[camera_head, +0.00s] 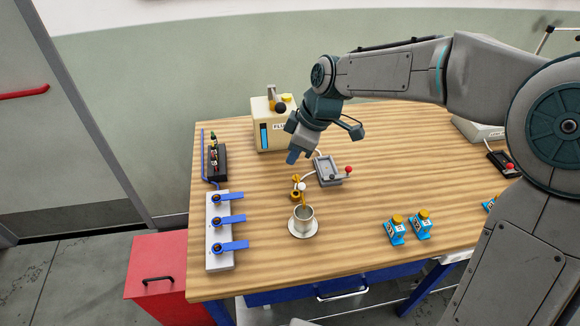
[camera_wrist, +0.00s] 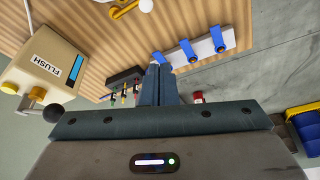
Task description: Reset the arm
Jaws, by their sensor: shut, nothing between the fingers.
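My arm reaches in from the right in the head view, and my gripper (camera_head: 293,157) hangs above the back of the wooden table (camera_head: 360,220). The gripper is shut, with nothing held. In the wrist view its closed fingers (camera_wrist: 158,84) point toward the row of blue valve handles (camera_wrist: 187,48). The gripper is beside and in front of the cream FLUSH box (camera_head: 268,137) in the head view.
A cup on a saucer (camera_head: 291,230) stands near the table's front, with a small nozzle above. A grey box with a red-knobbed lever (camera_head: 329,172) lies behind it. Blue-and-yellow bottles (camera_head: 396,233) stand right. A valve bar (camera_head: 219,258) and black rack (camera_head: 219,162) line the left.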

